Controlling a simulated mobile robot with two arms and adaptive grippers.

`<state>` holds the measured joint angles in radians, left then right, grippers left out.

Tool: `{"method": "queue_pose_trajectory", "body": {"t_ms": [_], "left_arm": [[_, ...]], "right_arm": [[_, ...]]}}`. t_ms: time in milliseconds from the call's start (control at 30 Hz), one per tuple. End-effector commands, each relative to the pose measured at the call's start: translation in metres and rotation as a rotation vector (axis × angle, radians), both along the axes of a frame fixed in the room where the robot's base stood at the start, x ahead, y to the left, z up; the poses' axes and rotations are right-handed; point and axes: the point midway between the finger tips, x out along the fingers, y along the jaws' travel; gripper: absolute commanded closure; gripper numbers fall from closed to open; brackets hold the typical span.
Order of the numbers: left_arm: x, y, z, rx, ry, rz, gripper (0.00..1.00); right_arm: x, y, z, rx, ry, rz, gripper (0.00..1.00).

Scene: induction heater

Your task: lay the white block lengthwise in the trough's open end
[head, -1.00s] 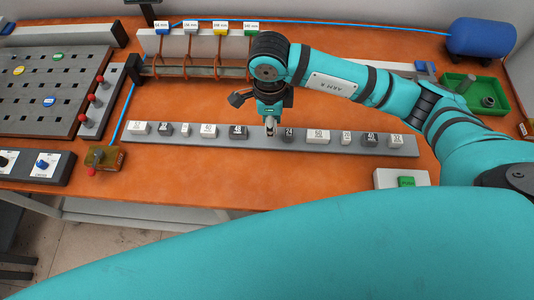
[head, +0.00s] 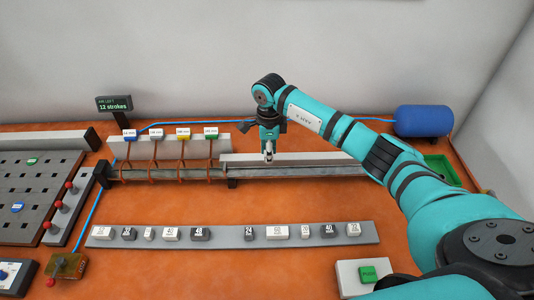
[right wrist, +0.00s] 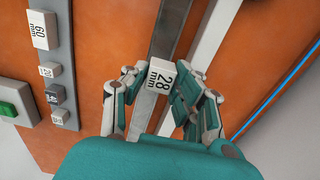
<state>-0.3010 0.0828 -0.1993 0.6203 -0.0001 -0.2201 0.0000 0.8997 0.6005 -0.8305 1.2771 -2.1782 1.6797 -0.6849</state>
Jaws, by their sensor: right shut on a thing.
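My right gripper (head: 268,157) is shut on a white block marked 28 mm (right wrist: 161,76), which shows clearly between its fingers in the right wrist view. In the head view the block is small and mostly hidden by the fingers. The gripper is above the grey trough (head: 310,171), which runs left to right behind the block row. In the right wrist view the block overlaps the trough (right wrist: 168,30); I cannot tell whether they touch. My left gripper is not in view.
A grey rack (head: 160,241) holds several marked blocks, with a gap near its middle. Copper coils (head: 183,162) stand around the trough's left part. A pale bar (head: 310,158) lies just behind the trough. A green push button (head: 368,273) is at front right. Orange table between rack and trough is clear.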

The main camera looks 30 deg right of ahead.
Motion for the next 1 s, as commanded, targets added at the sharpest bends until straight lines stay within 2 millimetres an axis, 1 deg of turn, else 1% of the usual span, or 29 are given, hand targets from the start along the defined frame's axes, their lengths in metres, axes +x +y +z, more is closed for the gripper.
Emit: {"method": "queue_pose_trajectory", "body": {"t_ms": [33,867,1000], "left_arm": [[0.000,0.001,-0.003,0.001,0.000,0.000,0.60],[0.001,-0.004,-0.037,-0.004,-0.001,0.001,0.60],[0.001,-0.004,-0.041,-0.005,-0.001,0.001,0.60]], "right_arm": [[0.000,0.000,-0.005,0.000,0.001,0.000,1.00],[-0.001,0.000,-0.063,0.000,0.001,0.000,1.00],[0.005,0.011,-0.061,0.001,-0.002,0.001,1.00]]}}
